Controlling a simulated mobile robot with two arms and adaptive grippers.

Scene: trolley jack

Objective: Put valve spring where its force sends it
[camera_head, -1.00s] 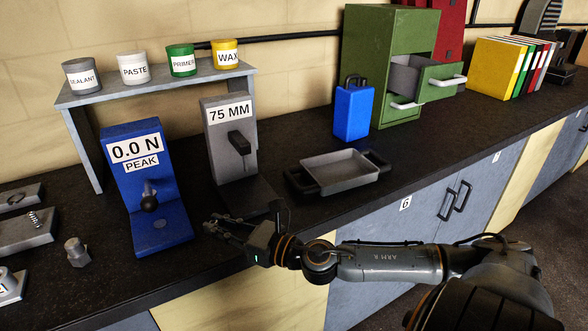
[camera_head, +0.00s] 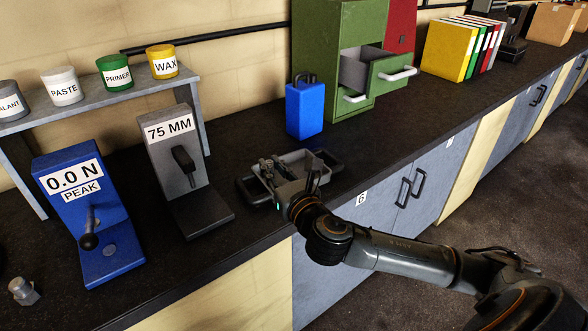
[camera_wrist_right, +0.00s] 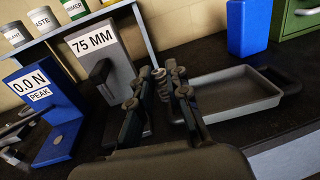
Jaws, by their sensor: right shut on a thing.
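My right gripper (camera_head: 272,168) is at the grey tray (camera_head: 316,160) with black handles and partly hides it in the head view. In the right wrist view its fingers (camera_wrist_right: 160,82) are shut on the valve spring, a small metal coil (camera_wrist_right: 159,74) between the tips. The tray (camera_wrist_right: 235,92) lies just right of the fingers there and looks empty. The grey stand marked 75 MM (camera_head: 170,150) and the blue gauge reading 0.0 N PEAK (camera_head: 72,185) are to the left. My left gripper is not in view.
A blue canister (camera_head: 304,110) stands behind the tray. The green cabinet (camera_head: 325,40) has its upper drawer (camera_head: 385,72) open. Labelled pots stand on a grey shelf (camera_head: 120,95) at the left. The dark counter (camera_head: 420,105) is clear in front of the cabinet.

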